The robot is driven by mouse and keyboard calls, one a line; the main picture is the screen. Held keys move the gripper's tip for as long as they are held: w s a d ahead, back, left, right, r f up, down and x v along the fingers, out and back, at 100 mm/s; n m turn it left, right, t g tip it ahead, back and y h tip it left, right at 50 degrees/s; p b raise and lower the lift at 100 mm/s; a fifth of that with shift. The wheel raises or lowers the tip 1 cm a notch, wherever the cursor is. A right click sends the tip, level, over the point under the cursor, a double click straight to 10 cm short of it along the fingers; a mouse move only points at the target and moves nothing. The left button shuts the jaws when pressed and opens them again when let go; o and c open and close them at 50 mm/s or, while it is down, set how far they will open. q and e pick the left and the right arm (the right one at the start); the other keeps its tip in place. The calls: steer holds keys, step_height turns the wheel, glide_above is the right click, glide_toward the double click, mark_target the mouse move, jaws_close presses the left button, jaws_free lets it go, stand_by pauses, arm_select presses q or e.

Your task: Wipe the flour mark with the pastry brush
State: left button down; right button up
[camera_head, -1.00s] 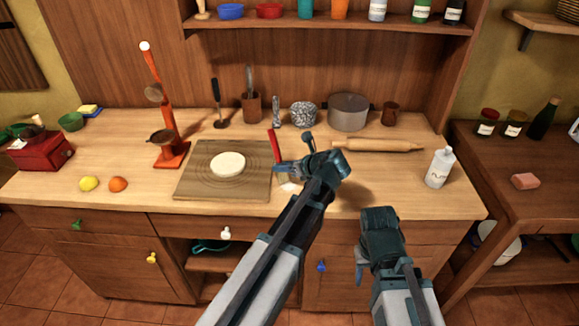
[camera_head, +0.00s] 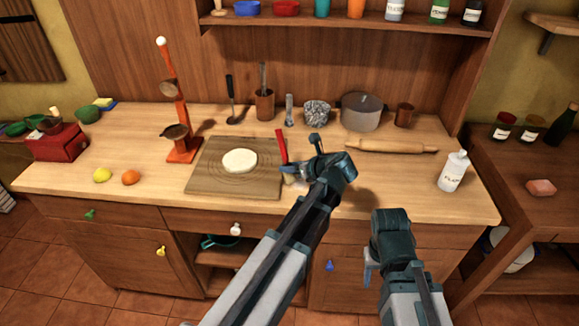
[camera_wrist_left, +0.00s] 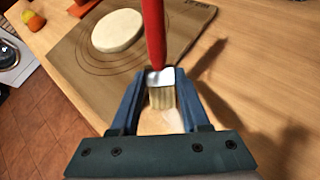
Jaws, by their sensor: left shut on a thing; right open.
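The pastry brush (camera_head: 281,146) has a red handle, a metal ferrule and pale bristles. My left gripper (camera_head: 290,169) is shut on it beside the right edge of the wooden board. In the left wrist view the brush (camera_wrist_left: 154,36) stands between the fingers, its bristles pointing down at the counter. A pale whitish patch, the flour mark (camera_wrist_left: 164,122), shows on the wood just below the bristles, partly hidden by the gripper. I cannot tell whether the bristles touch it. My right gripper (camera_head: 372,268) is open and empty in front of the counter's front edge.
A wooden board (camera_head: 212,184) with a round of dough (camera_head: 240,161) lies left of the brush. A rolling pin (camera_head: 390,146) lies behind and to the right. A white flour bottle (camera_head: 453,171) stands at the right. The counter in front of the rolling pin is largely clear.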

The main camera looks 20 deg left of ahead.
arm_select(q)
steer(key=shift+w+d+r, duration=0.1)
steer(key=shift+w+d, duration=0.15)
steer(key=shift+d, duration=0.55)
steer(key=shift+w+d, duration=0.2)
steer(key=shift+d, duration=0.55)
steer(key=shift+w+d, duration=0.25)
steer(key=shift+d, duration=0.6)
steer(key=shift+w+d, duration=0.25)
steer(key=shift+d, duration=0.7)
steer(key=shift+s, duration=0.15)
steer(key=shift+s+d, duration=0.1)
steer(key=shift+s, duration=0.35)
